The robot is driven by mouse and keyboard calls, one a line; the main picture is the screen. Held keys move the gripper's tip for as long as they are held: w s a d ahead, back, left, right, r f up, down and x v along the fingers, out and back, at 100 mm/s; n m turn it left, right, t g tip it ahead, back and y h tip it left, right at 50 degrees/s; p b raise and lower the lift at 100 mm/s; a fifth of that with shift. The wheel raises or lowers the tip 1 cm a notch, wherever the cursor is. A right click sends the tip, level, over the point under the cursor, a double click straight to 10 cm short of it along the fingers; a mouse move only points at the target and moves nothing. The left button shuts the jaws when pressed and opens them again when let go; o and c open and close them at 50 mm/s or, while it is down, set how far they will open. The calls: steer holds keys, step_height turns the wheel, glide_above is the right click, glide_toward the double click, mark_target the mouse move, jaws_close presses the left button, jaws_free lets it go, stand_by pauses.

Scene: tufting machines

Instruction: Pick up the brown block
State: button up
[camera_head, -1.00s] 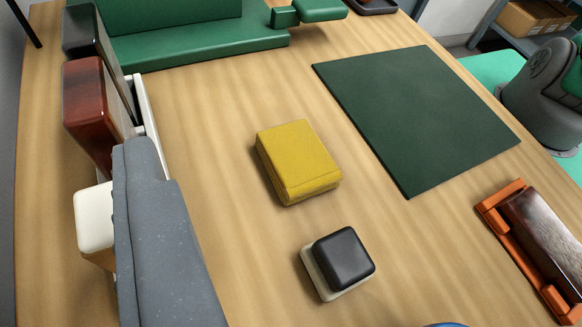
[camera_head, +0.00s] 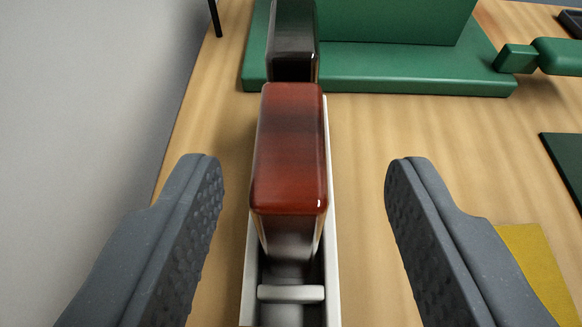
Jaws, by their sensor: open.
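The brown block (camera_head: 290,150), glossy and reddish-brown, stands upright in a narrow white rack (camera_head: 332,235) in the middle of the view. My gripper (camera_head: 304,168) is open and empty. Its two grey textured fingers are spread left and right of the block, with a clear gap on each side in the picture. The fingers do not appear to touch it. The block's lower end is inside the rack and partly hidden.
A black block (camera_head: 292,40) stands just behind the brown one. A green stand (camera_head: 420,70) is at the back. A dark green mat (camera_head: 565,165) is at the right edge. A grey wall (camera_head: 80,110) is at left.

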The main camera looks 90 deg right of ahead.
mark_target(288, 173)
steer(key=x, duration=0.3)
steer(key=b+x, duration=0.1)
steer(key=x, duration=0.1)
steer(key=shift+w+r, duration=0.15)
steer(key=shift+w, duration=0.15)
jaws_close()
steer(key=shift+r, duration=0.15)
